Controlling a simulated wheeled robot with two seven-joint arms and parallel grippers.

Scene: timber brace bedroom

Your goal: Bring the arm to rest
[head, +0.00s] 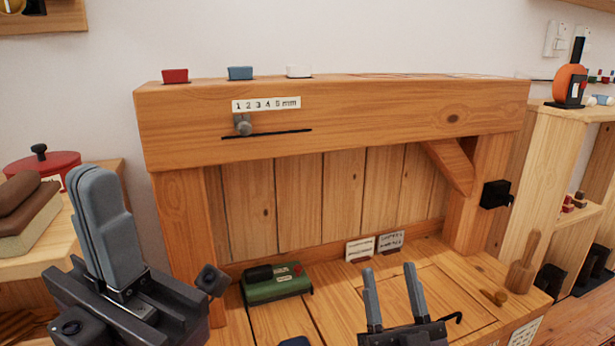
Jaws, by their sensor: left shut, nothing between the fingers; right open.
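My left gripper (97,190) is large in the lower left of the head view. Its grey fingers are pressed together, point upward and hold nothing. My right gripper (392,285) is at the bottom, right of centre. Its two grey fingers point up and stand apart with nothing between them. It is in front of the wooden bench top (335,296). Most of both arms is out of view.
A timber beam (375,125) spans the bench, with a slider knob (243,126) under a numbered scale. A red pot (42,165) stands left. Shelves (560,160) stand right.

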